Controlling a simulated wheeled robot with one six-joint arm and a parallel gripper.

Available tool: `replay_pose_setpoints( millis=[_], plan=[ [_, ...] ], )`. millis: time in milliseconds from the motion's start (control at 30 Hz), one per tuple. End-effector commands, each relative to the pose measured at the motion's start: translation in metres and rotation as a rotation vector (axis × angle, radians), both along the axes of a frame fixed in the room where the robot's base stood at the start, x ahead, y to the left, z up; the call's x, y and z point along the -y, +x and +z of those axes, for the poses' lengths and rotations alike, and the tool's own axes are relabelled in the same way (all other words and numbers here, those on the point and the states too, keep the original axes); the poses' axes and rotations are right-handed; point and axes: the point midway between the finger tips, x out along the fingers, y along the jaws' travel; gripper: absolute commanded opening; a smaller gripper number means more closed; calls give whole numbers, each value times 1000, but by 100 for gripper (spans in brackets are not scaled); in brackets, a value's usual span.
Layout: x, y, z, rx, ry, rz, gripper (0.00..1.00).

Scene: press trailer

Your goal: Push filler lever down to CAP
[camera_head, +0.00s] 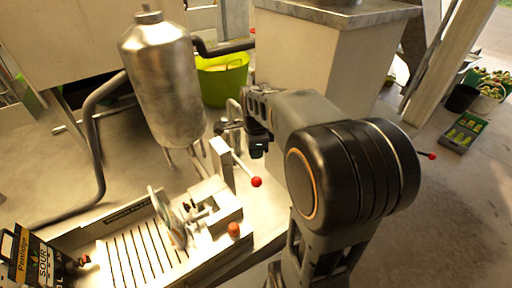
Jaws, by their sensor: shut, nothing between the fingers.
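A filler stand (222,165) rises beside the slatted tray. A thin lever with a red ball knob (256,182) slopes from it down to the right. My gripper (258,151) points down just above the knob and to the right of the stand. Its fingers are small and dark here, shut and empty. A gap shows between the fingers and the knob in the picture, but I cannot tell the depth between them. No CAP marking is readable. A second red knob (432,155) sticks out to the right of my arm; its other end is hidden.
A steel tank (165,85) stands behind the filler. A slatted tray (120,255) with a Pentridge Sour box (35,262) lies at the lower left. A green tub (222,80) and a pale cabinet (325,60) are behind. Crates (462,135) sit far right.

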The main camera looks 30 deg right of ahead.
Motion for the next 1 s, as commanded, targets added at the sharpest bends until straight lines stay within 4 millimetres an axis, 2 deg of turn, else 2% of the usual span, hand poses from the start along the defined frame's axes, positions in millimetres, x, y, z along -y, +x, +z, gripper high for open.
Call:
replay_pose_setpoints(
  millis=[167, 1000],
  plan=[
    [3, 3, -4, -13, 3, -67, 0],
    [3, 2, -47, -13, 3, -66, 0]
  ],
)
